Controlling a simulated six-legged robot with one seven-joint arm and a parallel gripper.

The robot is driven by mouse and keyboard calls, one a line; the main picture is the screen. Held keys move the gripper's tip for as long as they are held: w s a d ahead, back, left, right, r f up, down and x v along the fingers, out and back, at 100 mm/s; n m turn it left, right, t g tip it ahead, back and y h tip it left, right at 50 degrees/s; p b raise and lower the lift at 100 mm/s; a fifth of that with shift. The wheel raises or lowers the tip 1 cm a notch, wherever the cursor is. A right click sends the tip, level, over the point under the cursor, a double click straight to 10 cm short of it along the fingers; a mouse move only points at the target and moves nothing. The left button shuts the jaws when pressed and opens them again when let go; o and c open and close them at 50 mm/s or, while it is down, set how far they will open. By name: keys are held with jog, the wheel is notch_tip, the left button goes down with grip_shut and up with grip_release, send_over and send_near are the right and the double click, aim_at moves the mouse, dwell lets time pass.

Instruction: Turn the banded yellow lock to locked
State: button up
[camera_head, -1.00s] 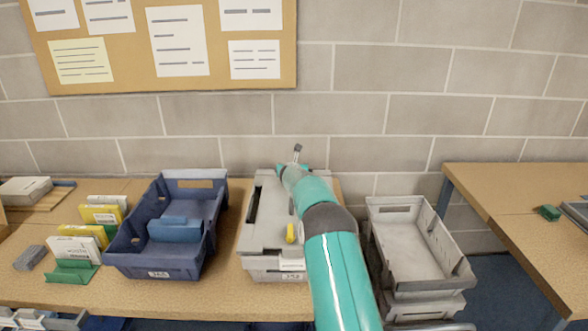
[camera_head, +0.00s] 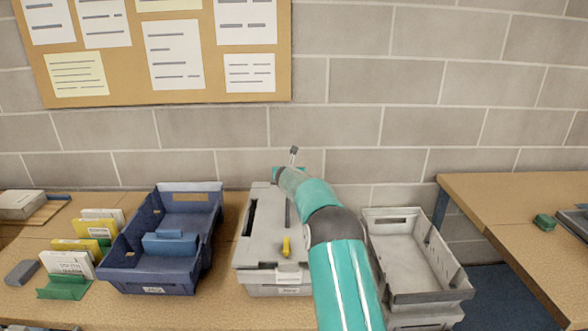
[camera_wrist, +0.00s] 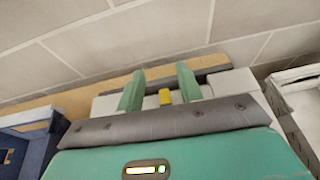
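A yellow lock (camera_head: 286,247) sits on the front part of a light grey case (camera_head: 262,240) on the bench, just left of my arm in the head view. It is upright in the picture; any band on it is too small to make out. In the wrist view my gripper (camera_wrist: 160,85) has its two green fingers apart, with nothing held. A small yellow piece (camera_wrist: 165,97) shows between and beyond the fingers; I cannot tell whether it is the same lock. In the head view the fingertips are hard to make out near the back of the case.
A blue bin (camera_head: 158,270) with a blue item stands left of the case, and stacked grey bins (camera_head: 412,290) stand right of it. A block wall (camera_head: 340,130) with a pinboard (camera_head: 280,90) closes off the back. Another bench (camera_head: 520,205) is at the right.

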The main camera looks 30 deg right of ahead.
jog(key=d+r+v, duration=0.2)
jog(key=v, duration=1.3)
jog(key=shift+r, duration=0.4)
jog(key=shift+d, duration=0.1)
